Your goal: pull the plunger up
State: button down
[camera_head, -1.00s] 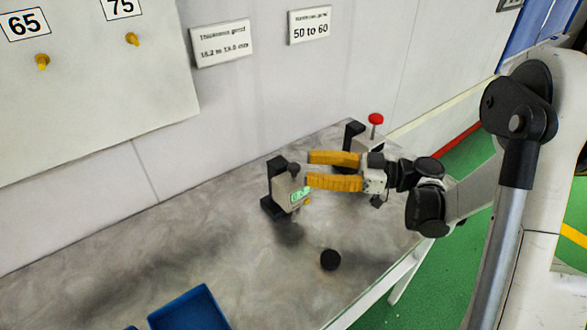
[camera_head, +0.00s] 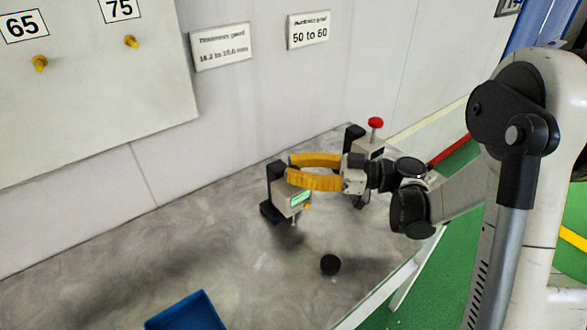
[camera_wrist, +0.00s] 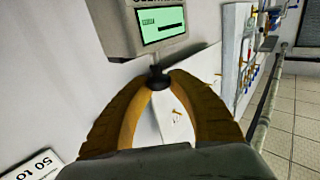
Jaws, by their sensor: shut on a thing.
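The gauge (camera_head: 288,197), a grey body with a green display on a black stand, stands on the table near the wall. Its display also shows in the wrist view (camera_wrist: 161,24). The plunger's black knob (camera_wrist: 158,82) projects from the gauge body in the wrist view. My gripper (camera_head: 290,168), with two curved yellow fingers, is shut on this knob at the top of the gauge. In the wrist view the fingertips (camera_wrist: 160,79) meet on both sides of the knob. In the head view the fingers hide the knob. The display digits are too small to read.
A second device with a red knob (camera_head: 375,123) stands behind my gripper. A black round piece (camera_head: 330,265) lies on the grey table (camera_head: 240,262) in front of the gauge. A blue tray (camera_head: 186,312) is at the front. Signs hang on the wall.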

notch_tip(320, 180, up, 3)
jog(key=shift+r+p, duration=0.1)
jog(key=shift+p, duration=0.7)
jog(key=c, duration=1.2)
grip_release()
jog(key=d, duration=0.4)
jog(key=s+d, duration=0.1)
jog(key=d, duration=0.3)
jog(key=s+d, duration=0.1)
jog(key=d, duration=0.3)
jog(key=shift+s, duration=0.15)
jog(key=shift+a, duration=0.15)
